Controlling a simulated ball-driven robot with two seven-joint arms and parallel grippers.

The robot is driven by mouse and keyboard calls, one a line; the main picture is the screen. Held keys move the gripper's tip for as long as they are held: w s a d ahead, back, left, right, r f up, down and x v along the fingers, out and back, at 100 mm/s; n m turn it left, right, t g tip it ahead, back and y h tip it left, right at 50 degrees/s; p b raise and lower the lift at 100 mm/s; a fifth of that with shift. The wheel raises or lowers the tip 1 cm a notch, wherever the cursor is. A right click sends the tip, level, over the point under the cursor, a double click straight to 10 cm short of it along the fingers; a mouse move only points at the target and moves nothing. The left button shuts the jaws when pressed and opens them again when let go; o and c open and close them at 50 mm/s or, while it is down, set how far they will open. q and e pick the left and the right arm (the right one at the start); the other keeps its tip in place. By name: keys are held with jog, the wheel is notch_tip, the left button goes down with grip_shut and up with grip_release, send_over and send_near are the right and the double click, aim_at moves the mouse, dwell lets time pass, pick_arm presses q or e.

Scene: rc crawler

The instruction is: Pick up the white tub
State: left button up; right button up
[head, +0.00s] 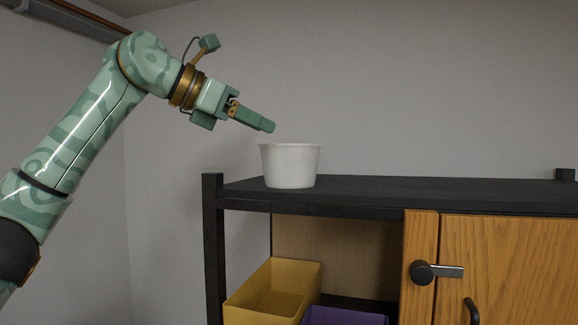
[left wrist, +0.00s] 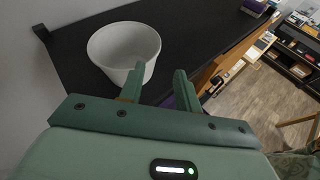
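The white tub (head: 290,167) stands upright on the black top of the shelf unit, near its left end. It also shows in the left wrist view (left wrist: 122,48), where it looks empty. My left gripper (head: 270,126) is above and just left of the tub's rim in the head view, pointing down to the right. In the left wrist view my left gripper (left wrist: 159,70) has its two fingers apart with nothing between them. The left finger overlaps the tub's near wall in that view; I see no clear contact. My right gripper is in neither view.
The black shelf top (head: 430,190) is clear right of the tub, up to a small dark object (head: 566,174) at the far right. Below are a yellow bin (head: 245,305), a purple bin (head: 345,317) and a wooden door (head: 510,260) with a handle. A wall is behind.

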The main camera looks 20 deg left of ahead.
aim_at(302, 146)
pick_arm(q)
jog(key=x, duration=0.6)
jog(key=shift+w+a+p, duration=0.25)
jog(key=shift+w+p, duration=0.05)
jog(key=shift+p, duration=0.1)
jog(key=shift+w+d+f, duration=0.1)
jog(key=shift+w+d, duration=0.05)
jog(key=shift+d, duration=0.05)
jog(key=p+x, duration=0.2)
jog(key=x, duration=0.2)
jog(key=shift+w+d, duration=0.15)
jog(key=shift+d, duration=0.1)
jog(key=shift+w+f, duration=0.1)
jog(key=shift+f, duration=0.05)
jog(key=shift+a, duration=0.1)
jog(key=shift+c, duration=1.2)
jog(key=shift+s, duration=0.25)
grip_shut()
